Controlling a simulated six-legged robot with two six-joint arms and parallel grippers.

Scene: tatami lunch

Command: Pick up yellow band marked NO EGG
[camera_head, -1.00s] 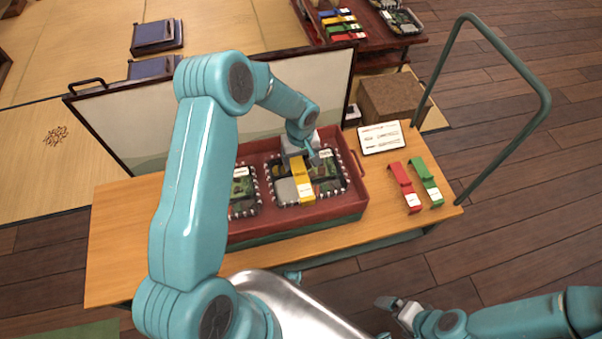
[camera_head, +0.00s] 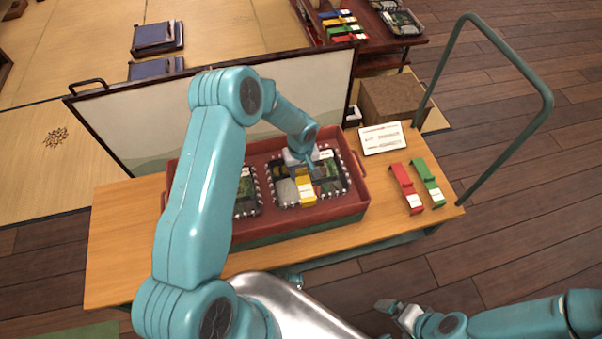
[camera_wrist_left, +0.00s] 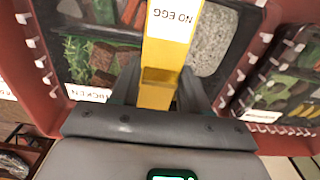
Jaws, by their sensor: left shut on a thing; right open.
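The yellow band (camera_head: 306,191) lies over the right lunch box (camera_head: 288,194) in the red tray. In the left wrist view the yellow band (camera_wrist_left: 157,90) carries a white label reading NO EGG. My left gripper (camera_head: 302,166) is over the band's far part and shut on it; its fingers (camera_wrist_left: 157,95) sit on both sides of the band in the left wrist view. It hides part of the band and of the lunch box. My right gripper (camera_head: 402,312) is open and empty at the lower right, off the table.
The red tray (camera_head: 290,222) also holds a second lunch box (camera_head: 246,192) on the left, partly behind my left arm. A red band (camera_head: 406,186), a green band (camera_head: 428,182) and a white card (camera_head: 381,138) lie on the table to the right. A white screen stands behind the tray.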

